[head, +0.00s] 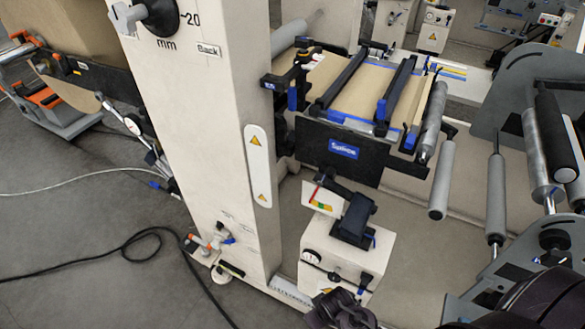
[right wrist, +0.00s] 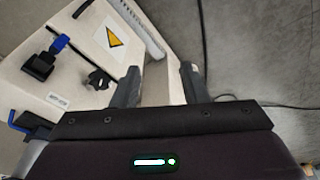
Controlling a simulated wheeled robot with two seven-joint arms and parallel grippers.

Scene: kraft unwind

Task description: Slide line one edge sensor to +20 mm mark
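A dark bracket-like device (head: 352,218) sits on a white cabinet (head: 345,262) beside the machine column, next to a small red, yellow and green scale (head: 322,200). It may be the edge sensor; I cannot tell surely, and I cannot read a +20 mm mark there. A black dial (head: 160,15) on the column shows "20", "mm" and "Back". My right gripper (right wrist: 158,78) has its two fingers apart with nothing held between them, over pale machine surface and grey floor. Dark parts of mine show at the bottom of the head view. My left gripper is not in view.
The white column (head: 215,120) stands left of centre. Behind the cabinet is a splice table (head: 362,92) with bars and kraft web. Metal rollers (head: 496,195) hang at right. A black cable (head: 150,238) lies on open grey floor at left.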

